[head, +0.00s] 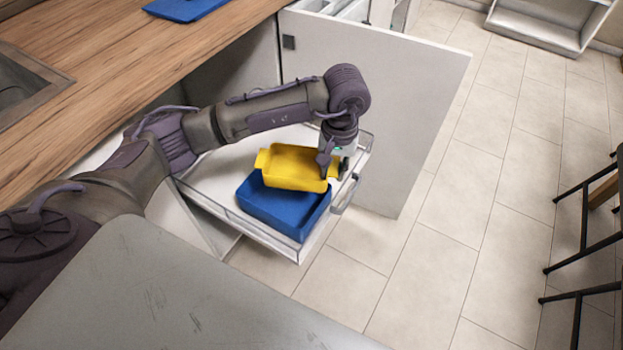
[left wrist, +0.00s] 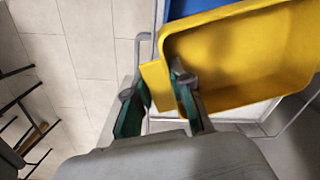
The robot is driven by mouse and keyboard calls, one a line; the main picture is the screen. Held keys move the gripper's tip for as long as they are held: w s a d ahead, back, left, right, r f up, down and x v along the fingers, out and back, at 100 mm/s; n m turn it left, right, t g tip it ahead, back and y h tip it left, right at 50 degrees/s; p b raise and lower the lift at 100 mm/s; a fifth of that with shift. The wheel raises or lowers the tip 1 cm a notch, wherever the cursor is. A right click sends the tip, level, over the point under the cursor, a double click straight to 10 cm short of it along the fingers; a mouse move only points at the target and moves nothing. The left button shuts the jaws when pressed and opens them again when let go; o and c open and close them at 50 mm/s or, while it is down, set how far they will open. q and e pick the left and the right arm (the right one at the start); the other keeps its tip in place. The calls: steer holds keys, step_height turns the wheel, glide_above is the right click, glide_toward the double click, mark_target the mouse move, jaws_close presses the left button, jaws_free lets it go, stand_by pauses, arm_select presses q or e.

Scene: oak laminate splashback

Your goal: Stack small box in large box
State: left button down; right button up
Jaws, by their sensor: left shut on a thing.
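The small yellow box (head: 294,168) is over the large blue box (head: 284,207) in an open white drawer (head: 214,206). My left gripper (head: 335,167) is shut on the yellow box's right end. In the left wrist view, the fingers (left wrist: 160,98) grip the end wall of the yellow box (left wrist: 240,55), one finger inside and one outside. The yellow box looks empty and slightly tilted. Part of the blue box (left wrist: 190,8) shows behind it. I cannot tell whether the two boxes touch. My right gripper is not in view.
A white cabinet door (head: 400,110) stands open beyond the drawer. The wooden counter (head: 110,50) is at the left, with a blue object (head: 185,8) on it. Dark-framed stools (head: 585,240) stand at the right. The tiled floor (head: 440,250) between is clear.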

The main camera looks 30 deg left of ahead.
mark_target(315, 176)
arm_select(q)
steer(key=a, duration=0.1)
steer(key=a+f, duration=0.1)
steer(key=s+a+f, duration=0.1)
steer(key=shift+a+f, duration=0.25)
steer(key=shift+a, duration=0.15)
step_height(315, 176, down, 3)
steer(key=shift+s+d+f, duration=0.1)
steer(key=shift+f, duration=0.35)
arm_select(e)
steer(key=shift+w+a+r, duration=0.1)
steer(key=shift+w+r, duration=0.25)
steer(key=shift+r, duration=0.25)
arm_select(q)
steer(key=shift+f+b, duration=0.1)
steer(key=shift+b, duration=0.2)
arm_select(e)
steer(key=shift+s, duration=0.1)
